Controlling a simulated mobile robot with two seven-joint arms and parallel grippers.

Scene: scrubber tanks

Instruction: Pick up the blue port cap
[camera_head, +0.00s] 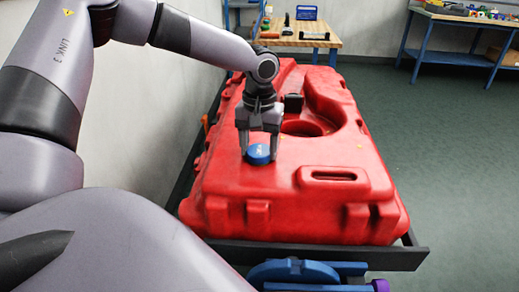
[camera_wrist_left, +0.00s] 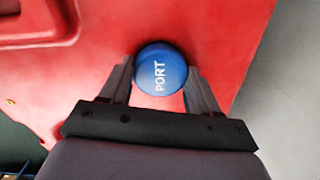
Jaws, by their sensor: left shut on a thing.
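The blue port cap (camera_head: 258,154) is a round blue disc on or just above the top of the red tank (camera_head: 230,180). In the left wrist view the cap (camera_wrist_left: 160,70) shows the white word PORT. My left gripper (camera_head: 258,148) points down at the cap. Its two fingers (camera_wrist_left: 160,82) are shut on the cap's opposite sides. I cannot tell whether the cap touches the tank surface. My right gripper is not in view.
The tank has a round opening (camera_head: 303,128) and a slot-shaped recess (camera_head: 334,174). It sits on a dark frame (camera_head: 375,258). A wooden-topped bench (camera_head: 325,42) with tools stands behind. A blue-legged table (camera_head: 450,58) is at the back right. Green floor is clear on the right.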

